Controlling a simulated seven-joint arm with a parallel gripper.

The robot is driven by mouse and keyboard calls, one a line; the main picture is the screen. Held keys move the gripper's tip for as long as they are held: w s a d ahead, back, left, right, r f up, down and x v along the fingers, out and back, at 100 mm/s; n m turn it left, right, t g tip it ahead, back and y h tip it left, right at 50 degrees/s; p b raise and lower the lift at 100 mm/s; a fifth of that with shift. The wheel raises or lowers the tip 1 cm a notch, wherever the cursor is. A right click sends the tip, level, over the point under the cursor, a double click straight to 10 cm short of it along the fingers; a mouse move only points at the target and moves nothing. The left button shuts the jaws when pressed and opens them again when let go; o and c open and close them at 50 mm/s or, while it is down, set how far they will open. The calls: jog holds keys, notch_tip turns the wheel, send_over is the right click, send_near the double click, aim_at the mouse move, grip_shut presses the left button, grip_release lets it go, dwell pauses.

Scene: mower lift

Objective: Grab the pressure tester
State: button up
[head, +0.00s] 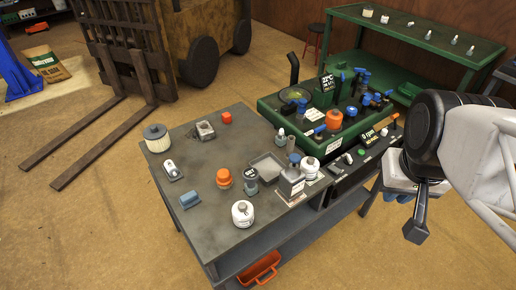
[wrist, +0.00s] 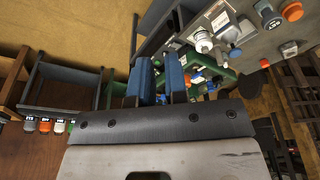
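I cannot tell for sure which item is the pressure tester. Candidates on the grey workbench (head: 205,213) are a grey box-shaped device with a white label (head: 291,184) near its right side, and a small dark round-faced device (head: 251,185) just left of it. My gripper (head: 415,231) hangs at the right of the head view, well apart from the workbench items and partly hidden by my wrist. In the wrist view my gripper (wrist: 158,78) shows two blue-padded fingers with a gap between them and nothing held.
A green machine (head: 325,115) with blue and orange caps stands behind the bench, beside a black panel (head: 365,160). White bottles (head: 242,213), orange caps (head: 224,178) and a filter (head: 157,137) crowd the bench. A forklift (head: 150,50) stands back left, a green shelf (head: 420,35) back right.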

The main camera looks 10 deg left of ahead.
jog(key=o, duration=1.3)
jog(key=shift+c, duration=0.2)
jog(key=w+a+f+m+y, duration=0.4)
jog(key=a+f+m+y, duration=0.1)
jog(key=a, duration=0.4)
jog(key=m+t+y, duration=0.4)
jog(key=m+y, duration=0.1)
jog(key=m, duration=1.5)
send_near(253, 174)
jog(key=shift+s+d+r, duration=0.1)
jog(key=shift+s+d, duration=0.25)
jog(key=shift+d, duration=0.15)
jog(key=shift+a, duration=0.1)
jog(key=shift+x, duration=3.35)
jog(key=shift+w, duration=0.1)
